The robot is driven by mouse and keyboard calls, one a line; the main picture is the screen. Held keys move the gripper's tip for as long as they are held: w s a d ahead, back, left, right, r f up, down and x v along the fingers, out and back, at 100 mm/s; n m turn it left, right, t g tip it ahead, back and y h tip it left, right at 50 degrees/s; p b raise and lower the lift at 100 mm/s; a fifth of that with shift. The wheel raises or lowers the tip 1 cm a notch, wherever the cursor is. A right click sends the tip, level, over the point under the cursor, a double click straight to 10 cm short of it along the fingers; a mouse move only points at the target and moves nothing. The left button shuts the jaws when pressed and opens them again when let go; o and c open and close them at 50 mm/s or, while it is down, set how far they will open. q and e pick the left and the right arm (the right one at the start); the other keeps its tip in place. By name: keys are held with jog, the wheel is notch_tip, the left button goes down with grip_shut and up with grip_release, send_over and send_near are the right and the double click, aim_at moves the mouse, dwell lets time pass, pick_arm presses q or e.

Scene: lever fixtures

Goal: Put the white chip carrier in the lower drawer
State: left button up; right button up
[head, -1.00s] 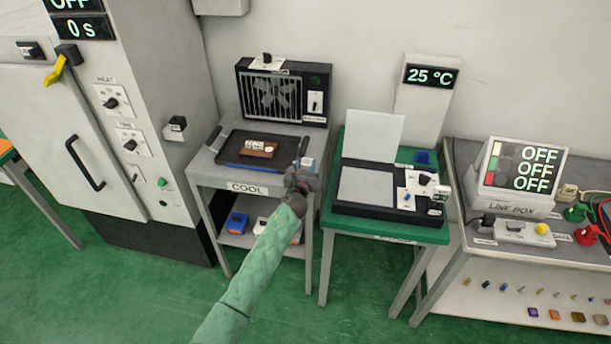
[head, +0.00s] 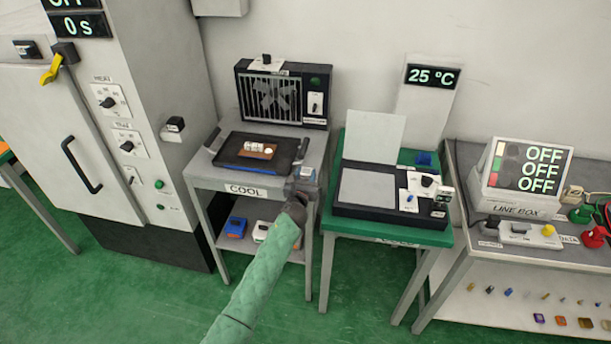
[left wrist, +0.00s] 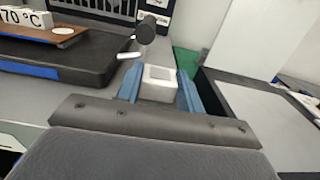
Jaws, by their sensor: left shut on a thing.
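The white chip carrier (left wrist: 158,82) is a small white block with a square recess in its top. My left gripper (left wrist: 160,92) is shut on it, with a blue finger on each side. In the head view my left gripper (head: 303,182) is at the right front corner of the COOL table, and the carrier shows there only as a small pale patch. No drawer can be made out in these frames. My right gripper is not in view.
The COOL table (head: 207,176) bears a black tray (head: 228,152) with a brown board (head: 262,155). Blue and white items lie on its lower shelf. A green table (head: 420,236) with a black device stands close on the right. Green floor is clear in front.

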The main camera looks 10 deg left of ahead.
pick_arm(q)
jog(key=o, duration=0.9)
jog(key=shift+o, duration=0.2)
jog(key=shift+s, duration=0.1)
